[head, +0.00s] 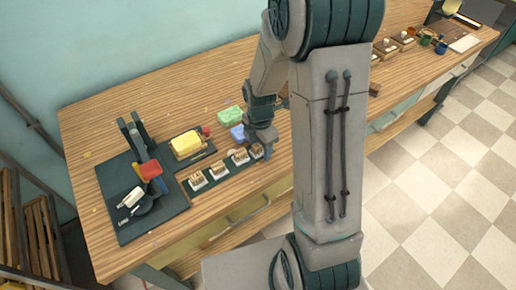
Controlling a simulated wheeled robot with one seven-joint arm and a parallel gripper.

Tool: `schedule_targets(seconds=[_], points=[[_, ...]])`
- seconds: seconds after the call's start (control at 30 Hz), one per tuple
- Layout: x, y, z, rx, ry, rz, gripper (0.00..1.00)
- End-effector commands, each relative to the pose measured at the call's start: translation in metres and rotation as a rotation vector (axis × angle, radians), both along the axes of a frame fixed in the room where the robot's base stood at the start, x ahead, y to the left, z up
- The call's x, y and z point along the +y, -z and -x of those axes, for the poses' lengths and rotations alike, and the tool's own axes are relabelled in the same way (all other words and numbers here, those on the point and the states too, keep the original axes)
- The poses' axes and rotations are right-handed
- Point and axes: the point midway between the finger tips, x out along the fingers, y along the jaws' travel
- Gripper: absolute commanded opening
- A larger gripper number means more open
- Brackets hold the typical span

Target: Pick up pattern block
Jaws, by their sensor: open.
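Several small pattern blocks with pale bases and brown tops stand in a row on a dark strip (208,186) near the table's front edge. From the left they are the first block (197,180), the second block (219,170) and the third block (240,157). My gripper (261,151) points down over the right end of the row, open. A fourth block (256,151) shows there, partly hidden by the gripper. I cannot tell whether the fingers are around it or touch it.
A yellow block (186,144) sits on a dark tray behind the row. Green (230,115) and blue (237,132) blocks lie close behind my gripper. A dark board (122,222) with a black stand is at left. The wooden tabletop (185,92) is clear at the back.

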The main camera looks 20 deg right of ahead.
Motion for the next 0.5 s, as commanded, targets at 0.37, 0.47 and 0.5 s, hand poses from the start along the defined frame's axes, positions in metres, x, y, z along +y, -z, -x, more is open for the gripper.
schedule_targets(seconds=[0.37, 0.47, 0.5], points=[[0.0000, -0.0004, 0.0000, 0.000, 0.000, 0.000, 0.10], [0.0000, -0.0005, 0.0000, 0.000, 0.000, 0.000, 0.10], [0.0000, -0.0005, 0.0000, 0.000, 0.000, 0.000, 0.10]])
